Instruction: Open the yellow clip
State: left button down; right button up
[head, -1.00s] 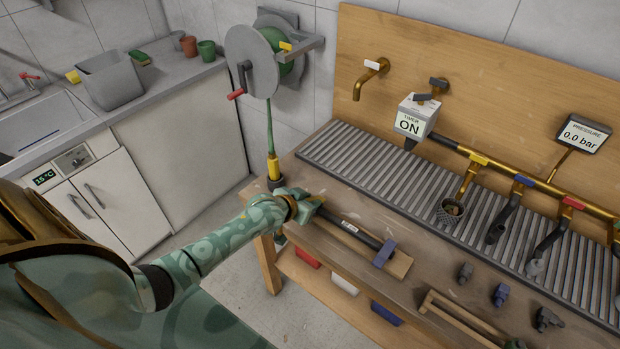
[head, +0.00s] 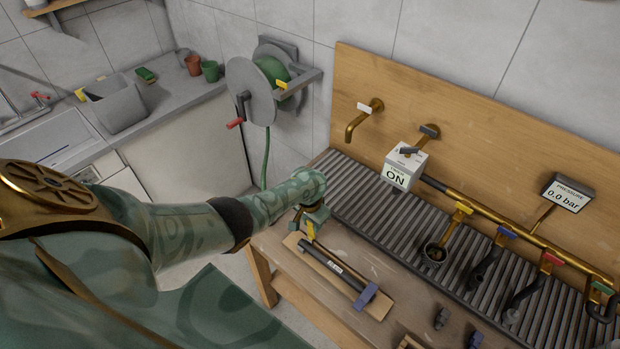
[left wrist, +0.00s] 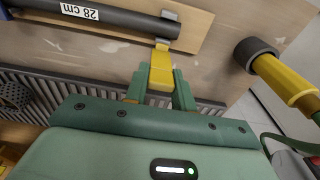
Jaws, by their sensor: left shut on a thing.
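The yellow clip (head: 310,230) is at the far end of a wooden board (head: 378,309) on the bench, by the end of a dark tube (head: 330,264). In the left wrist view, the clip's yellow lever (left wrist: 161,72) is between the green fingers, and its grey part (left wrist: 168,20) is at the tube. My left gripper (head: 311,214) is shut on the lever; it also shows in the left wrist view (left wrist: 161,88). The tube, labelled 28 cm, lies along the board. I cannot tell whether the clip has come open. My right gripper is out of view.
A blue clip (head: 366,296) holds the tube's near end. A yellow hose fitting with a dark collar (left wrist: 280,78) stands beside my gripper in the wrist view. A hose reel (head: 253,92) hangs on the wall.

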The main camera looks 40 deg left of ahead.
pick_arm(q)
jog(key=shift+w+d+f+g+b, duration=0.2)
jog(key=shift+w+g+b, duration=0.3)
jog(key=shift+g+b, duration=0.4)
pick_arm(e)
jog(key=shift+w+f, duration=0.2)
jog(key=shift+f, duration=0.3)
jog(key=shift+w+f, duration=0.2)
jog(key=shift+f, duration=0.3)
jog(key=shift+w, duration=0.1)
pick_arm(q)
jog(key=c, duration=1.2)
grip_release()
jog(key=shift+w, duration=0.1)
jog(key=shift+o, duration=0.2)
jog(key=shift+a, duration=0.1)
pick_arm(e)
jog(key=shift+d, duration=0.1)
pick_arm(q)
notch_tip(320, 180, up, 16)
jog(key=w+p, duration=0.1)
jog(key=p, duration=1.1)
jog(key=shift+w+p, duration=0.3)
jog(key=shift+p, duration=0.05)
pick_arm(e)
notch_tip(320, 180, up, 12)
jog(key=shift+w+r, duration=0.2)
pick_arm(q)
jog(key=shift+r, duration=0.1)
